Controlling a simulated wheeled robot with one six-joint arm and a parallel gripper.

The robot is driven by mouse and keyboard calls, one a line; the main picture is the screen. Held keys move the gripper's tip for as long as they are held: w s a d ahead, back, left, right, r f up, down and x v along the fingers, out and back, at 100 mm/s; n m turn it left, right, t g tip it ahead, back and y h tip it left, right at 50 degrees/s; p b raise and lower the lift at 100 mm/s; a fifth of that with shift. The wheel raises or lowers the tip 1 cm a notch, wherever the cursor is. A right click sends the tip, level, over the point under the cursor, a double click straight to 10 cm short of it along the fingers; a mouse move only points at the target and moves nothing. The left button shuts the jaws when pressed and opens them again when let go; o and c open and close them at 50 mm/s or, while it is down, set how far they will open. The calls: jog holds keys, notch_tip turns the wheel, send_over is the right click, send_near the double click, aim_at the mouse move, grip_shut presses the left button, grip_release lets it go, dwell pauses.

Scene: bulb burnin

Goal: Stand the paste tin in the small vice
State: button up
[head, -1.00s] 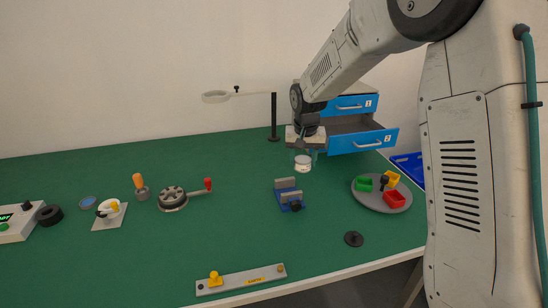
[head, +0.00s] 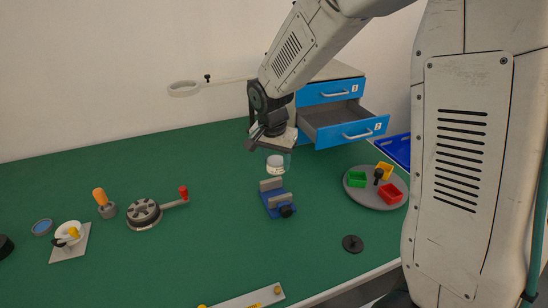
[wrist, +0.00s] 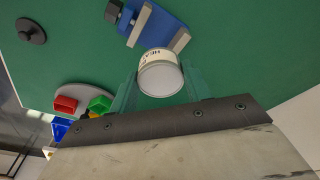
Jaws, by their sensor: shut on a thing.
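The paste tin (head: 276,165) is a small white round tin with a pale lid. My gripper (head: 279,160) is shut on it and holds it above the green bench. In the wrist view the tin (wrist: 160,75) sits between the two translucent greenish fingers, with part of a label showing. The small vice (head: 277,202) is blue with two grey jaws and a dark knob. It stands on the bench just below and in front of the tin in the head view. In the wrist view the vice (wrist: 160,22) lies beyond the tin, and its gap is open and empty.
A grey round tray (head: 355,200) with red, green and yellow bins stands right of the vice. A black disc knob (head: 352,244) lies in front. The blue drawer cabinet (head: 318,100) behind has drawer 2 open. A rotary fixture with a red handle (head: 183,192) is left.

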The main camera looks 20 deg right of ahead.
send_over(275, 181)
jog(key=s+a, duration=0.1)
jog(key=s, duration=0.2)
jog(key=shift+s+a+f, duration=0.1)
jog(key=shift+f, duration=2.8)
jog(key=shift+s+a, duration=0.1)
jog(key=shift+f, duration=0.3)
jog(key=shift+f, duration=0.65)
jog(key=shift+r, duration=0.2)
dwell(1.9)
jog(key=o, duration=1.2)
jog(key=shift+c, duration=0.2)
